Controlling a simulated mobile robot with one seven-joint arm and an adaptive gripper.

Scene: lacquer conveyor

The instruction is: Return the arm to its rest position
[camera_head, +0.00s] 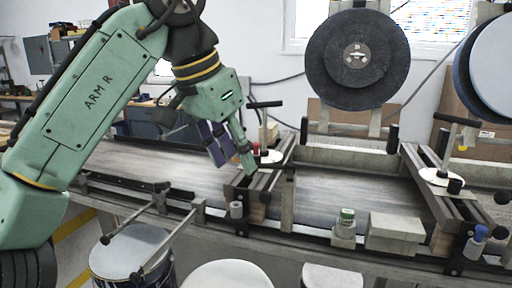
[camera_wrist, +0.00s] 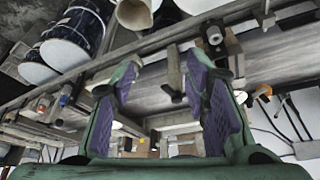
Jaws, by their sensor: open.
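My green arm reaches in from the left in the head view. My gripper (camera_head: 226,158) hangs over the conveyor, close above a wooden cross-frame (camera_head: 256,192). In the wrist view my gripper (camera_wrist: 165,80) shows two green fingers with purple pads spread wide apart. It is open, and nothing is held between the pads. Whether a fingertip touches the frame cannot be told.
The grey conveyor belt (camera_head: 330,195) runs across. Near the gripper stands a T-handled post (camera_head: 264,130); another (camera_head: 445,150) is at right. Drums (camera_head: 130,252) stand below.

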